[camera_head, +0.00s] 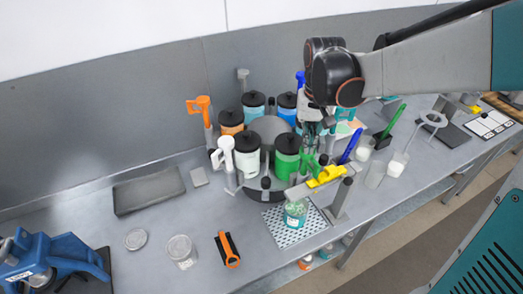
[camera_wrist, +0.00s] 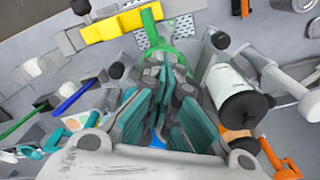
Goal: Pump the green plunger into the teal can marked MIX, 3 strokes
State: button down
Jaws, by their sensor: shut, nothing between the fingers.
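A small teal can (camera_head: 295,215) with pale contents stands on a perforated plate (camera_head: 282,236) at the front of the bench; its marking is too small to read. A green plunger (camera_head: 311,166) sits by the green canister (camera_head: 286,165) on the round carousel, partly hidden by my gripper. In the wrist view the plunger's green ring and arm (camera_wrist: 152,22) lie just beyond my fingertips. My gripper (camera_head: 314,132) points down above the green plunger, with its teal-padded fingers (camera_wrist: 163,72) shut and empty. I cannot tell whether the tips touch the plunger. The can is not visible in the wrist view.
Several black-lidded canisters surround the gripper, with an orange plunger (camera_head: 201,108) and a white plunger (camera_head: 226,160) at left. A yellow bar (camera_head: 326,177) on a grey post (camera_head: 341,200) stands beside the can. A grey tray (camera_head: 149,191) and an orange-handled tool (camera_head: 229,250) lie left.

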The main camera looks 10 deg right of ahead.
jog(key=shift+s+a+r+p, duration=0.2)
jog(key=shift+r+p, duration=0.35)
jog(key=shift+r, duration=0.4)
jog(key=shift+s+a+r+p, duration=0.15)
jog(key=shift+r+p, duration=0.35)
jog(key=shift+r, duration=0.45)
jog(key=shift+d, duration=0.1)
jog(key=shift+f, duration=0.15)
jog(key=shift+f+b, duration=2.55)
jog(key=shift+f, duration=0.5)
jog(key=shift+r, duration=0.2)
jog(key=shift+r+p, duration=2.1)
jog(key=shift+r, duration=0.9)
jog(key=shift+f, duration=0.15)
